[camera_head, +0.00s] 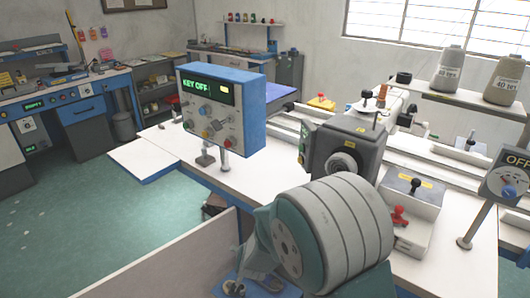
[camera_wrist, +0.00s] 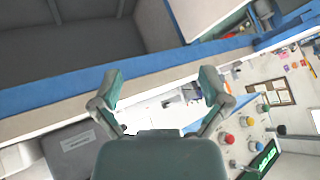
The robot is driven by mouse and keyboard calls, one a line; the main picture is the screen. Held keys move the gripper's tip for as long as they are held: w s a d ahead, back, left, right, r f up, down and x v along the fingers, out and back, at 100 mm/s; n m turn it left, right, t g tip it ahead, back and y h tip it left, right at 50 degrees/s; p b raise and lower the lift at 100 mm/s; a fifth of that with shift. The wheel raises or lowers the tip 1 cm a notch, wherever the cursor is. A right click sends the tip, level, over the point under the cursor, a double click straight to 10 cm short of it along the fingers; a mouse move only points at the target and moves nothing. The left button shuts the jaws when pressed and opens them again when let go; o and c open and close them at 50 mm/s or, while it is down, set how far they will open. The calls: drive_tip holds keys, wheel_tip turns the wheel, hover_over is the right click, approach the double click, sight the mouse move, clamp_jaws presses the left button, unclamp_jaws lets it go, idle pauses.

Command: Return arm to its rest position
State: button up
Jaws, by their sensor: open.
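My gripper (camera_wrist: 160,82) shows in the wrist view, with its two teal fingers spread apart and nothing between them. The wrist view is strongly tilted. The blue and white control box (camera_head: 222,105) stands on posts on the white table (camera_head: 150,150), its green display reading "KEY OFF". The box's buttons and part of its green display (camera_wrist: 266,157) show at the lower right of the wrist view, to the right of my gripper. The dark sewing machine head (camera_head: 345,145) sits right of the box in the head view.
Two thread cones (camera_head: 447,70) stand on a raised shelf at the right. A panel reading "OFF" (camera_head: 508,183) stands on a post at the right edge. A workbench (camera_head: 75,95) and a wall shelf (camera_head: 250,23) are behind. Green floor (camera_head: 90,215) is open at the left.

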drive_tip(key=s+d+r+n, duration=0.1)
drive_tip(key=s+d+r, duration=0.2)
drive_tip(key=r, duration=0.3)
drive_tip(key=s+d+r+n+g, duration=0.1)
drive_tip(key=s+d+r, duration=0.25)
drive_tip(key=r, duration=0.25)
drive_tip(key=s+d+r, duration=0.3)
drive_tip(key=d+r, duration=0.1)
drive_tip(key=r, duration=0.2)
drive_tip(key=s+d+r+g+h, duration=0.1)
drive_tip(key=s+d+r, duration=0.1)
drive_tip(key=s+d, duration=0.3)
drive_tip(key=s+d+r+n+g, duration=0.1)
drive_tip(key=s+d+r, duration=0.2)
drive_tip(key=s, duration=0.8)
drive_tip(key=shift+s+d+r+h, duration=0.35)
drive_tip(key=shift+s+d+h, duration=0.05)
drive_tip(key=shift+d, duration=0.75)
